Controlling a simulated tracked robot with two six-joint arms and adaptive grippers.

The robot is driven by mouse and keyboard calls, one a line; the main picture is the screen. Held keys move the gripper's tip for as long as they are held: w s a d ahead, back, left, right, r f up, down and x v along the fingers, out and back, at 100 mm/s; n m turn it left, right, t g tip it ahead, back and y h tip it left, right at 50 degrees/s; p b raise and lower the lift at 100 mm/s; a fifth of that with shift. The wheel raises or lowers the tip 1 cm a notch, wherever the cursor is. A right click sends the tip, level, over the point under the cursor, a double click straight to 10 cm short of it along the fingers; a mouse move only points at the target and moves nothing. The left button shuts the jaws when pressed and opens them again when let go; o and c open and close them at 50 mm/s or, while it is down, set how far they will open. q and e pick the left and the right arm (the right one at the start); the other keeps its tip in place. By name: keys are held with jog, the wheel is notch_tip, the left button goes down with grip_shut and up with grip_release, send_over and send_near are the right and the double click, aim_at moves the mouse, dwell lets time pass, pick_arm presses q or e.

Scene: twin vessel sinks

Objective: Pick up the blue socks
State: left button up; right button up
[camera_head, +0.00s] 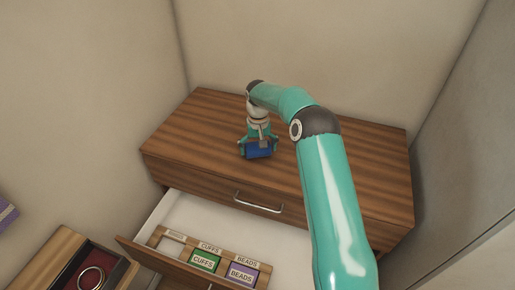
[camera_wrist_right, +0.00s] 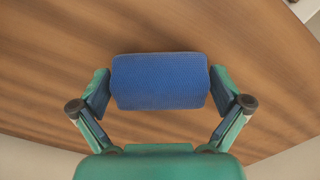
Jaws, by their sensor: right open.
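The blue socks (camera_head: 259,150) are a rolled blue bundle on top of the wooden dresser (camera_head: 185,130), near its front middle. They also show in the right wrist view (camera_wrist_right: 160,82), between the two fingers. My right gripper (camera_head: 258,146) is over the socks, pointing down. In the right wrist view its fingers (camera_wrist_right: 160,88) are open, one at each end of the bundle, with hardly any gap visible. I cannot tell whether they touch it. My left gripper is not in view.
An open drawer (camera_head: 165,212) juts from the dresser front below the socks, with a divider holding a green cuffs box (camera_head: 205,261) and a purple beads box (camera_head: 242,274). A tray with rings (camera_head: 90,278) is at the lower left. Walls stand behind and right.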

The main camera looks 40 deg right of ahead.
jog(key=c, duration=0.8)
jog(key=shift+r, duration=0.15)
jog(key=shift+c, duration=0.2)
